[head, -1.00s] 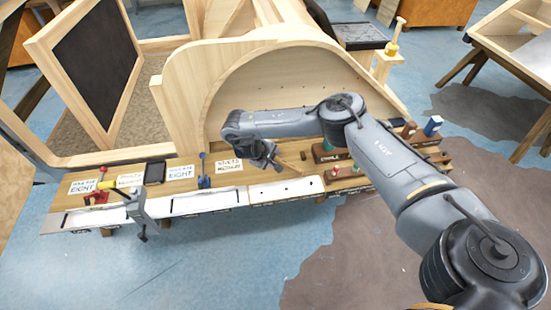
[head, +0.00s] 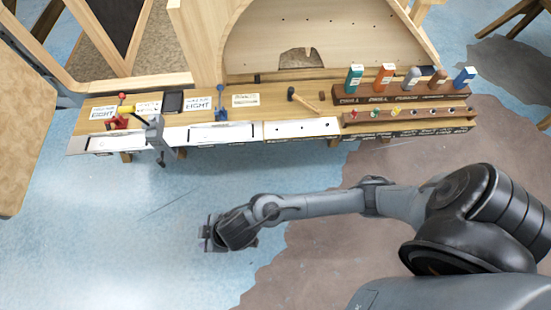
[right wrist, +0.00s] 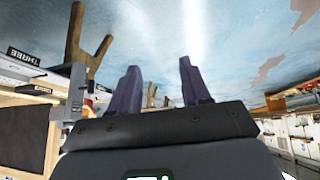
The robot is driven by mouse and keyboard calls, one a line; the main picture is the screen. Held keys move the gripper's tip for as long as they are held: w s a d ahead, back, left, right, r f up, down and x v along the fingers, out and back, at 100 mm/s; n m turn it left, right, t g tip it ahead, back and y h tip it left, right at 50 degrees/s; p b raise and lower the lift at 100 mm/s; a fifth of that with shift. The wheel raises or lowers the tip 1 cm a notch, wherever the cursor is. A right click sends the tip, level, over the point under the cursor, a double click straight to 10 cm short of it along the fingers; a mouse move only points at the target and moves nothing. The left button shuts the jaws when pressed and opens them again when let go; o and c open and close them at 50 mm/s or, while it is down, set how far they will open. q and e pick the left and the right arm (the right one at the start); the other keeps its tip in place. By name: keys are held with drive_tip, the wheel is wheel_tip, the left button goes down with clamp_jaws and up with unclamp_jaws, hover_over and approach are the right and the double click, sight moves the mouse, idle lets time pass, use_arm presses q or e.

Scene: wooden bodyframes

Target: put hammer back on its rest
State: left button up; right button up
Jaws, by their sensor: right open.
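The hammer (head: 305,103), with a dark head and a light wooden handle, lies on the wooden bench (head: 360,80) right of the paper labels. Its head is at the upper left and its handle slants down to the right. I cannot tell whether a rest supports it. My right gripper (head: 206,236) is well in front of the bench, over the blue floor, apart from the hammer. In the right wrist view its two fingers (right wrist: 158,68) stand apart with nothing between them. My left gripper is in neither view.
A dark wooden rack (head: 400,94) with several coloured-top tools stands right of the hammer, with a lower rack (head: 410,116) before it. A grey clamp (head: 156,134) and a blue-handled tool (head: 221,103) are at the left. The floor before the bench is clear.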

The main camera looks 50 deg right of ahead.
drive_tip(key=s+d+r+m+g+h, duration=0.1)
drive_tip(key=s+d+m, duration=0.1)
drive_tip(key=s+d, duration=0.4)
drive_tip(key=s+d+r+m+g+h, duration=0.1)
drive_tip(key=s+d, duration=0.5)
drive_tip(key=d, duration=0.8)
drive_tip(key=r+m+h, duration=0.1)
drive_tip(key=m, duration=0.1)
drive_tip(key=shift+s+d+m, duration=0.3)
drive_tip(key=shift+s+d, duration=0.05)
drive_tip(key=shift+d, duration=0.05)
